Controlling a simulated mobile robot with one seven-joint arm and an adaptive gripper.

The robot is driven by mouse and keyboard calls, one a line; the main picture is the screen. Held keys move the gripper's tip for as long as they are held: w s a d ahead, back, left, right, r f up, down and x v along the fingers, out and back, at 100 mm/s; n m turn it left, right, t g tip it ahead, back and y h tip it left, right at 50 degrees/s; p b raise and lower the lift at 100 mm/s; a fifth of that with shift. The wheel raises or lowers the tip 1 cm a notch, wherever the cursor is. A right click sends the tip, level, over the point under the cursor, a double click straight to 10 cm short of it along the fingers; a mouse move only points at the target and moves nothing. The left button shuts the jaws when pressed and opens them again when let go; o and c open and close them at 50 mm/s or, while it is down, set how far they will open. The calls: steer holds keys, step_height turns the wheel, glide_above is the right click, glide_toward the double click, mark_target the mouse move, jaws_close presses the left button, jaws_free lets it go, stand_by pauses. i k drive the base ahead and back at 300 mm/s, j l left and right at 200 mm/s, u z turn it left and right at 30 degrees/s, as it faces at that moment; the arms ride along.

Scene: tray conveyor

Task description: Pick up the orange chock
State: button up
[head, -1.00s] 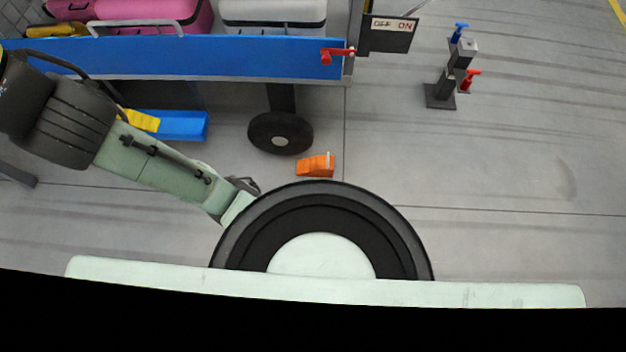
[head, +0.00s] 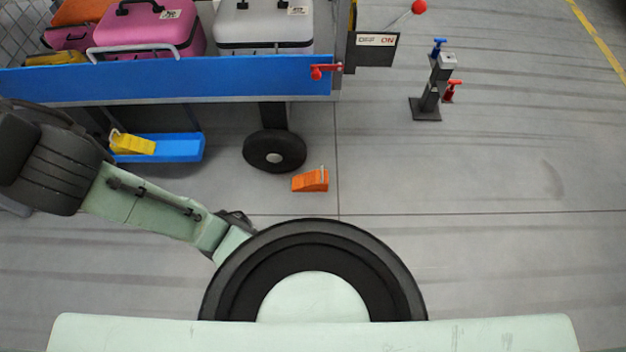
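The orange chock (head: 311,181) lies on the grey floor, just right of and in front of the black cart wheel (head: 274,151). It is wedge-shaped with a small pale upright piece at its right end. My arm reaches in from the left side of the head view. My gripper's fingertips do not show in this view, so I cannot see whether it is open or shut. Nothing is seen touching the chock.
A blue tray (head: 187,147) below holds a yellow chock (head: 132,143). A grey post (head: 430,95) with blue and red handles stands at right. The floor between is clear.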

mark_target(315, 181)
steer(key=z, duration=1.6)
steer(key=k+j+z, duration=0.45)
steer(key=j+z, duration=0.2)
steer(key=k+j, duration=0.6)
steer(key=j, duration=0.15)
steer(key=i+j, duration=0.1)
steer(key=j, duration=0.4)
steer(key=i, duration=0.05)
